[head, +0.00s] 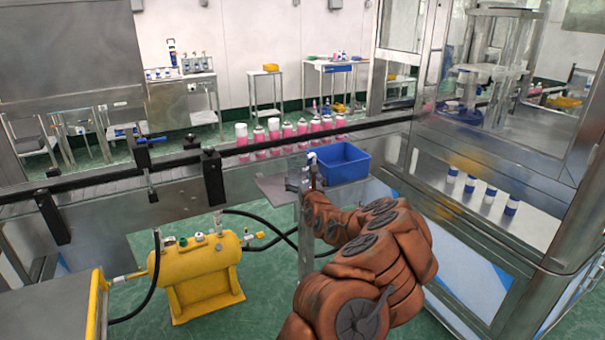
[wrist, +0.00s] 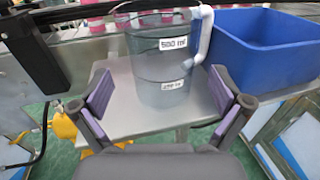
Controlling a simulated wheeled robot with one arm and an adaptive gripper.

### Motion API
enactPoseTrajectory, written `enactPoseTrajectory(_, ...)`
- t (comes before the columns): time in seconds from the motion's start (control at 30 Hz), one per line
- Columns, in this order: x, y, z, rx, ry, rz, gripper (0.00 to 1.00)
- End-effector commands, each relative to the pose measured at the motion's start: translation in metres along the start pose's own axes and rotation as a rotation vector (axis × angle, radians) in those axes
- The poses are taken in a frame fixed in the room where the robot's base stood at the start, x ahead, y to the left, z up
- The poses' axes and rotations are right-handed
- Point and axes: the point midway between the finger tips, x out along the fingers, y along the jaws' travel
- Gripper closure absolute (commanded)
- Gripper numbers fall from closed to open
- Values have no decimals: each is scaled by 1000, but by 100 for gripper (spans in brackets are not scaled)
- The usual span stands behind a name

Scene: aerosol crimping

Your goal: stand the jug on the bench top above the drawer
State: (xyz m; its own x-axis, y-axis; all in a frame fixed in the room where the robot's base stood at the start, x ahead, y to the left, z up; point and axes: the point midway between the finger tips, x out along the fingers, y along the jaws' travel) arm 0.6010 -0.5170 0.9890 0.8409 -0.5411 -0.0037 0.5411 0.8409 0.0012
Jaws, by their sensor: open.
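The jug (wrist: 160,65) is a see-through grey vessel with a "500 ml" label and a white handle (wrist: 203,35) on its right. In the wrist view it stands upright on a small grey metal shelf (wrist: 125,120). My gripper (wrist: 160,88) is open, with its purple-padded fingers to the left and right of the jug's near side; I cannot tell whether they touch it. In the head view my gripper (head: 306,182) is over the shelf and mostly hides the jug; a white bit of the handle (head: 311,156) shows. I cannot make out a drawer.
A blue bin (head: 343,162) stands close right of the jug. Behind runs a conveyor with several pink bottles (head: 273,129). A yellow tank (head: 196,268) with black hoses stands on the floor at left. A metal top (head: 45,305) shows at lower left. A glazed machine stands at right.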

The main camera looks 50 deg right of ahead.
Motion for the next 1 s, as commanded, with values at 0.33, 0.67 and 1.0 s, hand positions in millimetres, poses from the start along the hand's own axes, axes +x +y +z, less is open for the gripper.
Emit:
enactPoseTrajectory(0.33,12,-1,1,-4,-2,-1,0)
enactPoseTrajectory(0.67,36,-3,1,-6,-1,0,0)
enactPoseTrajectory(1.0,56,-2,1,-3,-2,1,0)
